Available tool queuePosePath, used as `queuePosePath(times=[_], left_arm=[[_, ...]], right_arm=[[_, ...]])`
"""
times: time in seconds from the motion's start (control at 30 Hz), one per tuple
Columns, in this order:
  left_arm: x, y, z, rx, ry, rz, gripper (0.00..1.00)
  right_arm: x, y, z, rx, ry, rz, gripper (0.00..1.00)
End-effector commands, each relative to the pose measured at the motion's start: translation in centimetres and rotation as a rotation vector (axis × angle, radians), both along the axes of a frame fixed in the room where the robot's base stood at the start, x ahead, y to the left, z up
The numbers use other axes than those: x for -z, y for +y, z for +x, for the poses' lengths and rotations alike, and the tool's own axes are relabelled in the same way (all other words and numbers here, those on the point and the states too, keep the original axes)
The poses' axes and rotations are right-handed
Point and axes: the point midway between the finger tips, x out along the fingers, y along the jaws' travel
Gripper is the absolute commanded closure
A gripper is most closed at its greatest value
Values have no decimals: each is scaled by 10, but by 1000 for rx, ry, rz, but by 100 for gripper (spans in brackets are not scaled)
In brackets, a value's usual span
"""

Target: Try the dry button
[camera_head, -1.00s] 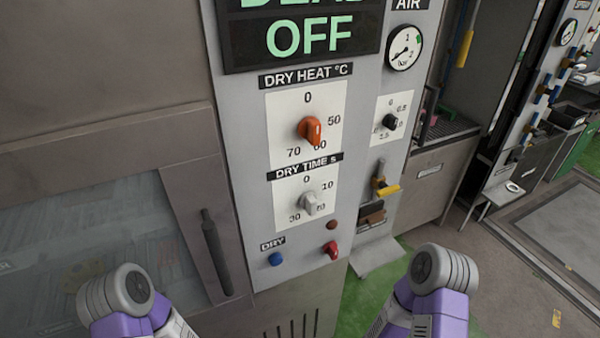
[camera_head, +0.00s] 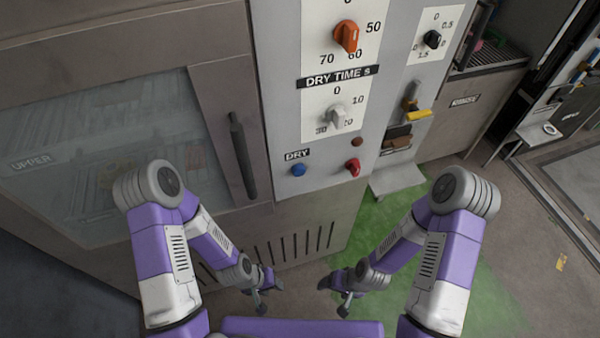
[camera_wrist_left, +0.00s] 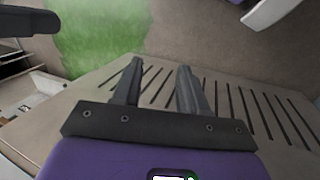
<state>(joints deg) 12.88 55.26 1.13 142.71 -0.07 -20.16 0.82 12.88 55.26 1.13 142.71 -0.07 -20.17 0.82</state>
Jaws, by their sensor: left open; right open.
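The blue dry button (camera_head: 297,170) sits low on the grey control panel (camera_head: 285,100), under the DRY label (camera_head: 297,155). A red knob (camera_head: 352,167) is to its right. My left gripper (camera_head: 262,298) is low in front of the vented lower panel, below the button and apart from it. In the left wrist view its two fingers (camera_wrist_left: 158,80) are apart with nothing between them. My right gripper (camera_head: 335,298) hangs low to the right of the left one, over the floor, apart from the panel. It looks empty.
The orange dry heat knob (camera_head: 346,36) and grey dry time knob (camera_head: 337,117) stick out above the button. A dark vertical door handle (camera_head: 242,155) stands left of it. A yellow-handled valve (camera_head: 417,115) is at the right. Green floor (camera_head: 390,225) lies below.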

Motion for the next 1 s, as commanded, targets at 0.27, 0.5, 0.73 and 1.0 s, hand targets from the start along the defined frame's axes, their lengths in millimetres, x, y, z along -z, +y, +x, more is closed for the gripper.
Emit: queuePosePath(times=[0.27,0.5,0.73,1.0], left_arm=[[0,0,0,0,0,0,97],[0,0,0,0,0,0,100],[0,0,0,0,0,0,100],[0,0,0,0,0,0,100]], right_arm=[[0,0,0,0,0,0,23],[0,0,0,0,0,0,23],[0,0,0,0,0,0,23],[0,0,0,0,0,0,23]])
